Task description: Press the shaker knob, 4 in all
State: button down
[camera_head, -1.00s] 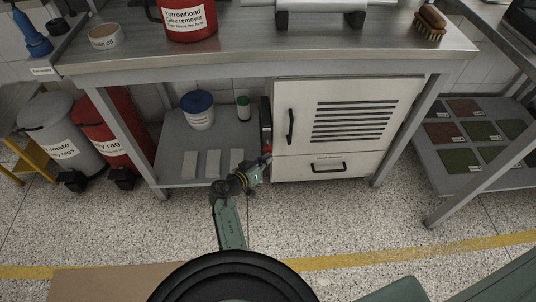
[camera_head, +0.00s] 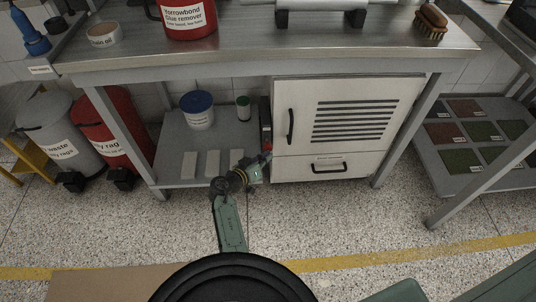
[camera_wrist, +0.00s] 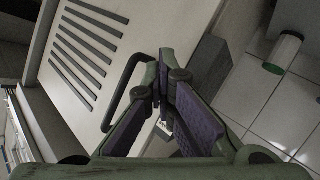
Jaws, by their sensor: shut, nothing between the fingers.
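No part that I can name for sure as the shaker knob shows. A narrow dark box (camera_head: 265,112) with red near its lower end stands against the left side of the white cabinet (camera_head: 350,95). My gripper (camera_head: 266,157) is low beside the cabinet's left edge, just below that box; contact cannot be told. In the wrist view my gripper (camera_wrist: 161,88) is shut, its tips together and empty, between the cabinet's black handle (camera_wrist: 121,90) and a grey box (camera_wrist: 207,62). The fingers hide what lies directly behind them.
A blue-lidded tub (camera_head: 198,112), a green-capped container (camera_head: 243,108) and pale blocks (camera_head: 213,163) are on the lower shelf (camera_head: 172,140). A table leg (camera_head: 125,140) stands left. Red (camera_head: 100,125) and grey (camera_head: 50,130) bins are further left.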

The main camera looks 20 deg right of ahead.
jog(key=shift+w+d+r, duration=0.1)
jog(key=shift+w, duration=0.25)
dwell(0.4)
jog(key=shift+s+a, duration=0.3)
jog(key=shift+s, duration=0.65)
jog(key=shift+s+a, duration=0.25)
jog(key=shift+s, duration=0.7)
jog(key=shift+s, duration=0.1)
jog(key=s, duration=0.2)
jog(key=s+a, duration=0.1)
jog(key=s, duration=0.1)
jog(key=shift+s+a+p, duration=0.2)
jog(key=shift+s+p, duration=0.1)
jog(key=shift+p, duration=0.05)
dwell(0.8)
